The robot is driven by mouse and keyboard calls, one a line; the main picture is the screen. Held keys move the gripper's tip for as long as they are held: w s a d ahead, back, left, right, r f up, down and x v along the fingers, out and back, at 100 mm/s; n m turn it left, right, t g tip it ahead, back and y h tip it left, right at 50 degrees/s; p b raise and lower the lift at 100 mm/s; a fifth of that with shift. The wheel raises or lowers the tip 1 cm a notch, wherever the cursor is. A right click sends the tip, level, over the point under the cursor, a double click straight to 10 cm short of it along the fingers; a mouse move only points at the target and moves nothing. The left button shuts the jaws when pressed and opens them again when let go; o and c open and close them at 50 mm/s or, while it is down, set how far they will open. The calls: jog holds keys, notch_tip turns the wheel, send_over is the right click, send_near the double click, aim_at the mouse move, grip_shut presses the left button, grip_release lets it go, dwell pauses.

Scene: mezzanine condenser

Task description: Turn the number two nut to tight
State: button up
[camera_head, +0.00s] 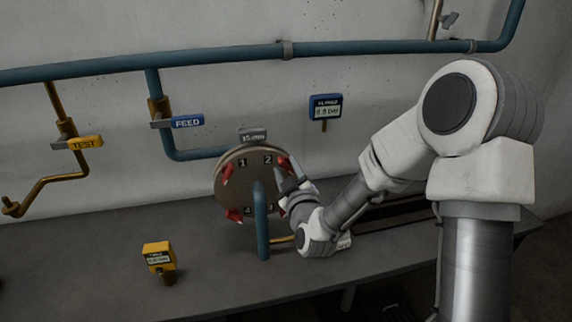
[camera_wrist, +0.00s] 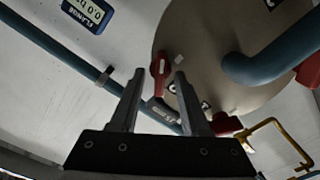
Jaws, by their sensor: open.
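The round brown cover plate (camera_head: 238,195) has numbered labels and red nuts around its rim. The number two nut (camera_head: 283,162) is a red piece at the upper right, beside the label 2 (camera_head: 268,160). My gripper (camera_head: 289,178) is at the plate's right side, just below this nut, and partly covers that edge. In the wrist view a red nut (camera_wrist: 159,70), seemingly number two, shows between the two open fingertips (camera_wrist: 160,74). I cannot tell whether the fingers touch it. The plate (camera_wrist: 205,60) also fills the upper right there.
A blue pipe (camera_head: 262,222) stands in front of the plate. Other red nuts sit at the upper left (camera_head: 228,172) and lower left (camera_head: 234,215). FEED (camera_head: 187,121) and TEST (camera_head: 86,142) handles, a blue gauge (camera_head: 325,107) and a yellow gauge (camera_head: 157,256) are around.

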dwell(0.3)
grip_shut()
jog(key=shift+f+m+b, duration=0.1)
jog(key=shift+m+b, duration=0.2)
jog(key=shift+b, duration=0.25)
jog(key=shift+f+m+b, duration=0.1)
jog(key=shift+m+b, duration=0.8)
jog(key=shift+b, duration=0.3)
jog(key=m+b, duration=0.4)
jog(key=shift+d+m+b, duration=0.1)
jog(key=shift+m+b, duration=0.2)
jog(key=shift+b, duration=0.05)
jog(key=m+b, duration=0.2)
jog(key=m, duration=0.1)
jog(key=shift+w+b, duration=0.1)
jog(key=shift+b, duration=0.3)
jog(key=shift+d+r+m+b, duration=0.1)
jog(key=shift+r+m+b, duration=0.1)
jog(key=shift+m+b, duration=1)
jog(key=shift+m, duration=0.5)
